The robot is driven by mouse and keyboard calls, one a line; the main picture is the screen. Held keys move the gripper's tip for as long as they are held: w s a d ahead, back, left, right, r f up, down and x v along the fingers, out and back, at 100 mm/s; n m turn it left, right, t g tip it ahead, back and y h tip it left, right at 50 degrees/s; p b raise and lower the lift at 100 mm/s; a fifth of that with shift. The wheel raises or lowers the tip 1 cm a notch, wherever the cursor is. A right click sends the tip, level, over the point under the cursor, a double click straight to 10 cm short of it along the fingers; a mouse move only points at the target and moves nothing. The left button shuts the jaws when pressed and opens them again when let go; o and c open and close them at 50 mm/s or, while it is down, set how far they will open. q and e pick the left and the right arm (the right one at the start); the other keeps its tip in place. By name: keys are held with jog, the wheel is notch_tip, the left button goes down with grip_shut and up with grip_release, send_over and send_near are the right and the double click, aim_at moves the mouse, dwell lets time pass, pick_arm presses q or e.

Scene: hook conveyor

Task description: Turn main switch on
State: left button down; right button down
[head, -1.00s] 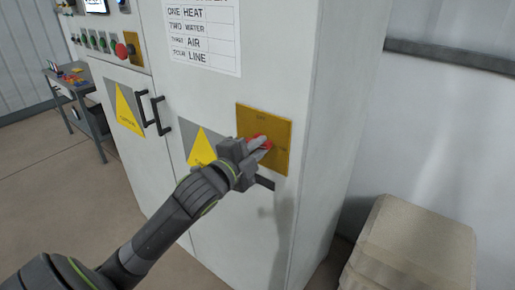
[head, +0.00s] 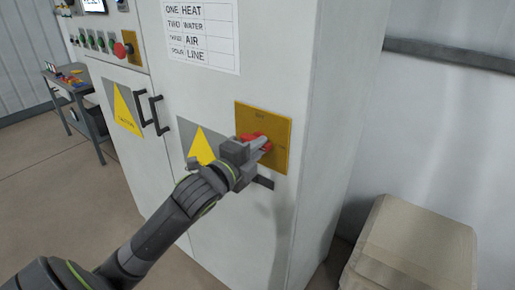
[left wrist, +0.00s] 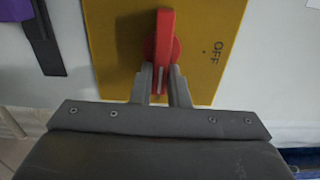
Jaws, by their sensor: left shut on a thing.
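The main switch is a red rotary handle (head: 262,140) on a yellow plate (head: 278,160) on the front of the grey cabinet. My left gripper (head: 261,146) reaches it from the lower left and is shut on the handle. In the left wrist view the red handle (left wrist: 164,38) stands between the two fingers of the gripper (left wrist: 164,75), along the finger direction. The yellow plate (left wrist: 115,45) has the word OFF to the right of the handle there. My fingers hide part of the handle in the head view. The right gripper is not in view.
A black door handle (head: 158,115) and a yellow warning triangle (head: 201,148) are on the cabinet left of the switch. A red button (head: 120,50) sits at the upper left. A beige box (head: 415,245) stands at the right. A small table (head: 75,95) is far left.

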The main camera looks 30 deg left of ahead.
pick_arm(q)
jog(key=c, duration=1.4)
grip_release()
jog(key=s+a+p, duration=0.1)
jog(key=s+p, duration=0.8)
jog(key=s, duration=0.8)
jog(key=shift+s+a, duration=0.2)
